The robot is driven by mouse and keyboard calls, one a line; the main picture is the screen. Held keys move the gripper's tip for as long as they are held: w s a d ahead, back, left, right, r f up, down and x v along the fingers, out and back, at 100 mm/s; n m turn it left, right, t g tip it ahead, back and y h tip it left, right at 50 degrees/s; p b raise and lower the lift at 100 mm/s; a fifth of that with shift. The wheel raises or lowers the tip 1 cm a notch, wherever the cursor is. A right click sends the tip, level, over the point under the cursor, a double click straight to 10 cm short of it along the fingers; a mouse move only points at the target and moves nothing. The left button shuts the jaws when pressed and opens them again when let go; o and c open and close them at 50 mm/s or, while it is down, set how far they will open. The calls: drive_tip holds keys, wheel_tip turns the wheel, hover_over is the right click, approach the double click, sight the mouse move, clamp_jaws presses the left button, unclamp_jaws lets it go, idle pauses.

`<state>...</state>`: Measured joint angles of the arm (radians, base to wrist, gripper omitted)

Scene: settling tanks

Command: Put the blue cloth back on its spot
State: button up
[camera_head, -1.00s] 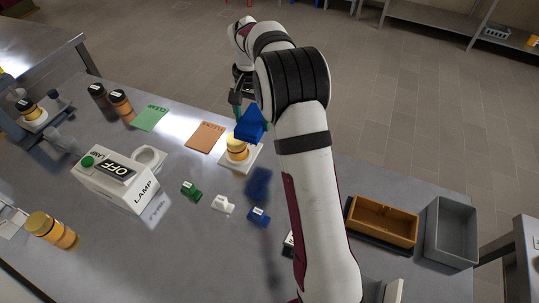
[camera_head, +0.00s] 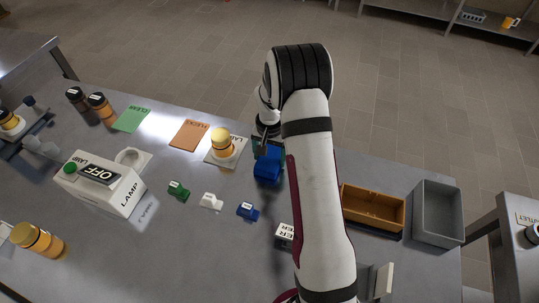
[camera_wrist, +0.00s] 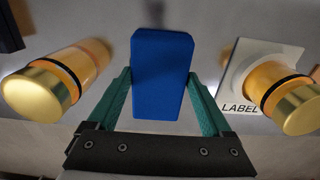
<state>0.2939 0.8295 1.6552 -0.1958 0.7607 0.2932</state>
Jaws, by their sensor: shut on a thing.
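The blue cloth (camera_head: 268,166) is a folded, block-like bundle held by my gripper (camera_head: 266,147), just right of the yellow-capped jar on the LABEL base. In the wrist view the blue cloth (camera_wrist: 162,82) stands between the green fingers of my gripper (camera_wrist: 161,75), which are shut on it. It looks close to the bench top, but I cannot tell whether it touches. My forearm hides the bench to its right. I cannot make out a marked spot for the cloth.
The yellow-capped jar (camera_head: 223,143) stands close on the left. Green (camera_head: 178,190), white (camera_head: 210,201) and blue (camera_head: 247,211) small pieces lie in front. An orange tray (camera_head: 373,210) and grey bin (camera_head: 437,215) are at right. Orange (camera_head: 189,135) and green (camera_head: 131,119) sheets lie at back left.

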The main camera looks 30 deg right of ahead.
sight(269, 158)
drive_tip(key=shift+f, duration=0.1)
drive_tip(key=o, duration=1.1)
wheel_tip(269, 158, up, 12)
drive_tip(key=s+a+r+n, duration=0.2)
drive_tip(key=s+a+r, duration=0.75)
drive_tip(key=s, duration=0.25)
drive_tip(key=shift+n+y, duration=0.7)
drive_tip(key=shift+y, duration=0.2)
drive_tip(key=s+a, duration=0.2)
drive_tip(key=s, duration=0.3)
drive_tip(key=s+a, duration=0.2)
drive_tip(key=s, duration=0.4)
drive_tip(key=s+a, duration=0.2)
drive_tip(key=s, duration=0.4)
drive_tip(key=shift+a+f, duration=0.3)
drive_tip(key=shift+f, duration=0.05)
